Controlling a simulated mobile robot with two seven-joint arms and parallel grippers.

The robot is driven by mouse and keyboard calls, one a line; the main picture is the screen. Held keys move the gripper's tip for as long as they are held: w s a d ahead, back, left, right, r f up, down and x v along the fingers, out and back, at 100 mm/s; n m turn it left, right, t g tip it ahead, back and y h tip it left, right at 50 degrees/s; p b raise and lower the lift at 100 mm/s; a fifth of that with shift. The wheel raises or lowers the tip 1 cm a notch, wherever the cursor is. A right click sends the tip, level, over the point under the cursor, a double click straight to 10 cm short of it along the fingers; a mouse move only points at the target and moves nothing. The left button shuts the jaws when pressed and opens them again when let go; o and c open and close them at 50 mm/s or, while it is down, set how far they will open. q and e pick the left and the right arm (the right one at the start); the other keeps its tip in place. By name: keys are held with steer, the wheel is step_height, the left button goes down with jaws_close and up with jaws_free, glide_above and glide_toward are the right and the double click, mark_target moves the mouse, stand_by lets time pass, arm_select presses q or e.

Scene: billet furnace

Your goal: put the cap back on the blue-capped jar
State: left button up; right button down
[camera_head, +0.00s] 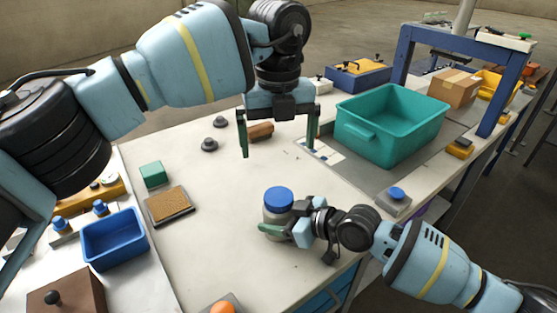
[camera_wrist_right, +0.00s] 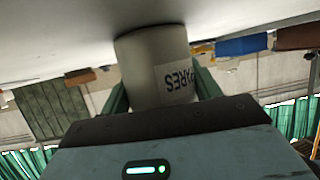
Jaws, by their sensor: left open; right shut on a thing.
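The jar (camera_head: 278,218) is pale grey and stands upright near the table's front edge in the head view. Its blue cap (camera_head: 278,195) sits on its top; I cannot tell how tightly. My right gripper (camera_head: 272,231) is shut around the jar's lower body from the right. In the right wrist view the jar (camera_wrist_right: 143,65) appears upside down between the fingers, with a partly visible printed label (camera_wrist_right: 179,80); the cap is out of sight there. My left gripper (camera_head: 278,146) is open and empty, pointing down, above the table and beyond the jar.
A brown cylinder (camera_head: 261,131) lies behind the left gripper, near dark knobs (camera_head: 210,144). A teal bin (camera_head: 390,124) stands right. A brown-topped pad (camera_head: 169,204), green block (camera_head: 153,174) and blue tray (camera_head: 114,239) are left. A blue-button box (camera_head: 397,198) is right of the jar.

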arm_select(q)
steer(key=shift+r, duration=1.8)
arm_select(e)
steer(key=shift+c, duration=1.3)
jaws_free()
arm_select(q)
steer(key=shift+f, duration=0.25)
arm_select(e)
steer(key=shift+v, duration=3.95)
